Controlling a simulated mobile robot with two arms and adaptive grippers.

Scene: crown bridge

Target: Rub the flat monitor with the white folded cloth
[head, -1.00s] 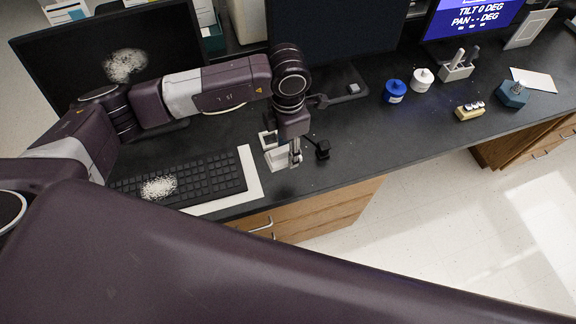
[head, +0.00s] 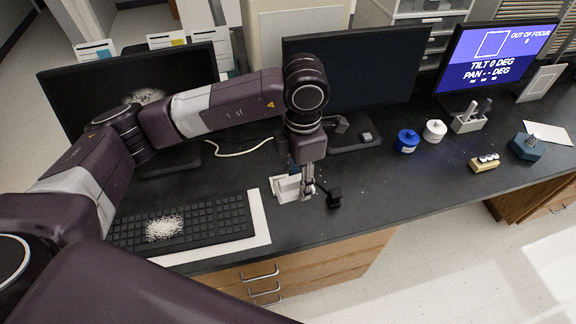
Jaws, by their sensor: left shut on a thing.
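My left gripper (head: 309,188) points down over the desk, just right of the keyboard. Its fingers are shut at a white flat piece (head: 286,189), which looks like the folded cloth; the fingers and wrist partly hide the contact. A dark flat monitor (head: 85,90) stands at the back left, with a speckled white patch (head: 146,96) on its screen, partly behind my arm. A second dark monitor (head: 372,72) stands behind the gripper, its screen looking clean. My right gripper is not in view.
A black keyboard (head: 215,218) with a white speckled patch lies at the front left. A small black object (head: 334,197) sits right of the gripper. A blue jar (head: 407,141), a white jar (head: 434,131) and a lit monitor (head: 490,58) stand to the right.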

